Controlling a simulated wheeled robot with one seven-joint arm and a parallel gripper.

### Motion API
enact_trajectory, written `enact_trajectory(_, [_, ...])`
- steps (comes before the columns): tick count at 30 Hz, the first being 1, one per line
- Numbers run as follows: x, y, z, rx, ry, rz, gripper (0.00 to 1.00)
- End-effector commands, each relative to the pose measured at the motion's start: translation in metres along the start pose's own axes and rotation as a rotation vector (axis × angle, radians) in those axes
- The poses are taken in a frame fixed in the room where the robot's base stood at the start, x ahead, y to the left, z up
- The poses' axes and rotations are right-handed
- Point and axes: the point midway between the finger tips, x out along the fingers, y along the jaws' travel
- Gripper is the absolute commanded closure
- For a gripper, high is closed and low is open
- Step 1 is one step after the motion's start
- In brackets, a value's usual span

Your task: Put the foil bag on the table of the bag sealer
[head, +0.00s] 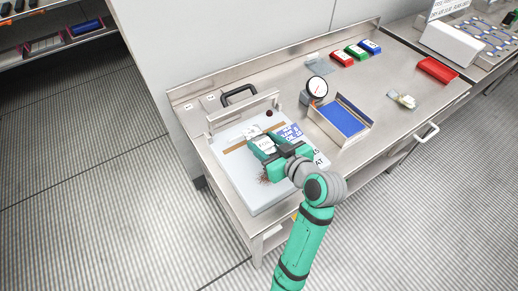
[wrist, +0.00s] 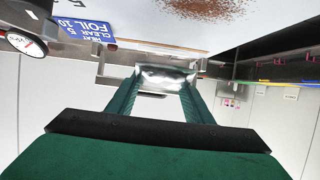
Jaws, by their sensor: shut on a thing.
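My gripper (head: 268,148) is over the white table of the bag sealer (head: 245,188), near the brown sealing strip (head: 236,146). In the wrist view, the silver foil bag (wrist: 163,78) is between the tips of my two green fingers (wrist: 164,92), which are shut on it. In the head view my gripper and arm hide most or all of the bag, so I cannot tell whether it touches the sealer table. The sealer has a black handle (head: 239,94) at the back and a dark red knob (head: 269,113).
Brown powder (head: 264,179) lies on the sealer table by my gripper. To the right are a dial scale (head: 317,89) and a blue-bottomed metal tray (head: 341,116). Colored boxes (head: 356,51) and a red tray (head: 438,70) sit farther off.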

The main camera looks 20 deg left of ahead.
Motion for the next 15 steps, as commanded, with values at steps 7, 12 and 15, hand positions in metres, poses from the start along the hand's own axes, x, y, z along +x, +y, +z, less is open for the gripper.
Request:
enact_trajectory(7, [0.019,-0.003,0.009,-0.001,0.001,-0.001,0.60])
enact_trajectory(12, [0.032,-0.005,0.020,0.003,-0.002,-0.002,0.60])
enact_trajectory(15, [0.036,-0.005,0.034,0.004,-0.002,-0.001,0.60])
